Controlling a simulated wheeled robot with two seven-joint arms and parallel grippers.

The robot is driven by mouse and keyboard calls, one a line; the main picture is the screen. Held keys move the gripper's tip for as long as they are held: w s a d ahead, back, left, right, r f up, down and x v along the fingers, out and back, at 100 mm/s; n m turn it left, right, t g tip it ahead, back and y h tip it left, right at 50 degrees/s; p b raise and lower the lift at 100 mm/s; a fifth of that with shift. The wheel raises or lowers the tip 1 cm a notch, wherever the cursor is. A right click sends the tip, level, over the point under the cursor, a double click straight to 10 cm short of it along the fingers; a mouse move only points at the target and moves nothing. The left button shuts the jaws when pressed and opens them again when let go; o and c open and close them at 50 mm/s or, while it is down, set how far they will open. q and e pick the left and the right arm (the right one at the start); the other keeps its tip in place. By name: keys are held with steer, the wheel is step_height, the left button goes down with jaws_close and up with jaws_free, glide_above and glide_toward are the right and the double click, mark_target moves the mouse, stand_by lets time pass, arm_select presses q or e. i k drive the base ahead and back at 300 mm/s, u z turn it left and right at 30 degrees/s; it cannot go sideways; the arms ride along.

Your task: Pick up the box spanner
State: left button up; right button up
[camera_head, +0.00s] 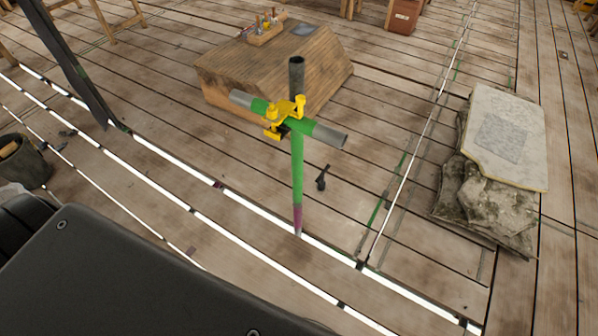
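A small dark tool (321,178) lies on the plank floor just right of an upright green tube. It looks like a spanner, but it is too small to tell for certain that it is the box spanner. The green tube (297,170) has a purple lower end and a grey top. A yellow coupler (285,115) joins it to a short green and grey cross tube (328,135). Neither of my grippers is in view.
A wooden block (230,75) behind the tube carries a small tray (266,34) of tools. A bucket (25,165) stands at left. A dark post (68,62) rises at upper left. Bright gaps run between planks.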

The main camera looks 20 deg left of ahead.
mark_target(320, 184)
steer(key=i, duration=1.65)
steer(key=u, duration=0.7)
